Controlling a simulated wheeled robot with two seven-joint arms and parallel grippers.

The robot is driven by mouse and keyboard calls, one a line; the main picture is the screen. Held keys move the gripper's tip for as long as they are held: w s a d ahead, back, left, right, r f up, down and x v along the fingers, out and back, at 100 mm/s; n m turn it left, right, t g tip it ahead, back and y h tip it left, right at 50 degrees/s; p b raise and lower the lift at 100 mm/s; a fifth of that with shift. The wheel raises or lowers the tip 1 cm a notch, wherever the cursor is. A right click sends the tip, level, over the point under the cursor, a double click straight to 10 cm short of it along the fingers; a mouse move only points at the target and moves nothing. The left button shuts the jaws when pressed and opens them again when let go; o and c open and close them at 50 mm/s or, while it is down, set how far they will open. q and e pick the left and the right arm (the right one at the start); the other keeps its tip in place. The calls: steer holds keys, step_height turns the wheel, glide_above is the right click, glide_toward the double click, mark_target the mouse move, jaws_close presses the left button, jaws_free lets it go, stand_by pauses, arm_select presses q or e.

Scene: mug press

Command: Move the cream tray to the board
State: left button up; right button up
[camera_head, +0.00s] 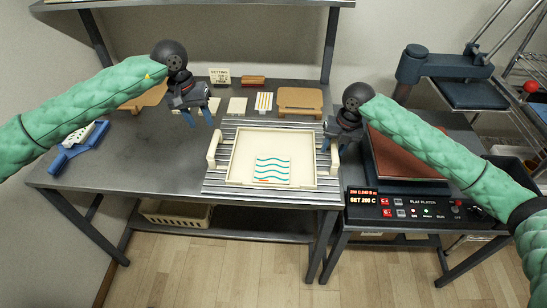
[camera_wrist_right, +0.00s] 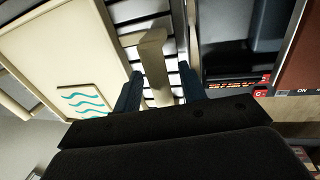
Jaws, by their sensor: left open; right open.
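The cream tray (camera_head: 270,182) sits on a ribbed metal surface (camera_head: 215,182) at the table's front right. A white sheet with teal waves (camera_head: 272,170) lies in it. The tray has a left handle (camera_head: 214,150) and a right handle (camera_head: 335,160). My right gripper (camera_head: 331,138) is open at the right handle; in the right wrist view the handle (camera_wrist_right: 153,65) stands between its fingers. My left gripper (camera_head: 197,119) is open and empty, above the table beyond the left handle. A tan board (camera_head: 300,98) lies at the back; another (camera_head: 148,98) is partly hidden by my left arm.
A heat press (camera_head: 405,160) with a control panel stands right of the tray. Several cards and a small sign (camera_head: 219,76) are along the back. A blue tool (camera_head: 75,148) lies at the far left. The table between it and the tray is clear.

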steer(key=shift+r, duration=0.25)
arm_select(q)
steer(key=shift+a+r, duration=0.1)
steer(key=shift+r, duration=0.15)
arm_select(e)
step_height(320, 180, up, 11)
steer(key=d, duration=0.2)
steer(key=shift+d+r, duration=0.15)
